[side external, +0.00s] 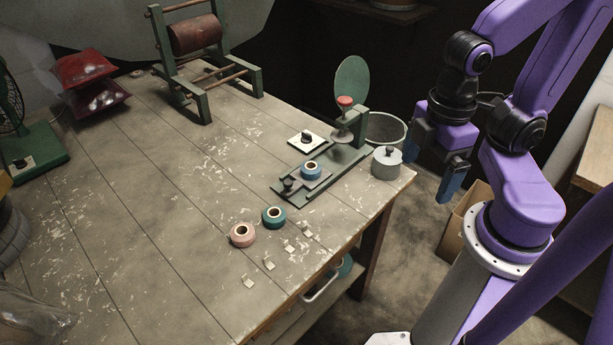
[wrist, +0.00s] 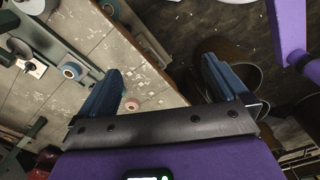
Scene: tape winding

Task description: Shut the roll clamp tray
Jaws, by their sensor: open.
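The roll clamp tray (side external: 322,183) is a small grey-green slide on the long green base of the winder. It stands away from the upright clamp head (side external: 357,125), toward the front left end of the base. A blue tape roll (side external: 311,171) lies on it, and a dark knob (side external: 288,185) stands at its outer end. The blue roll also shows in the wrist view (wrist: 71,70). My gripper (side external: 432,172) is open and empty, off the table's right edge and apart from the tray. Its two fingers spread in the wrist view (wrist: 163,75), partly hiding the table.
A grey lidded cylinder (side external: 387,163) stands by the base at the table's right corner. A white switch plate (side external: 306,140) lies behind the base. Teal (side external: 274,217) and pink (side external: 242,235) rolls lie in front. A bin (side external: 385,129) stands beyond the table edge.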

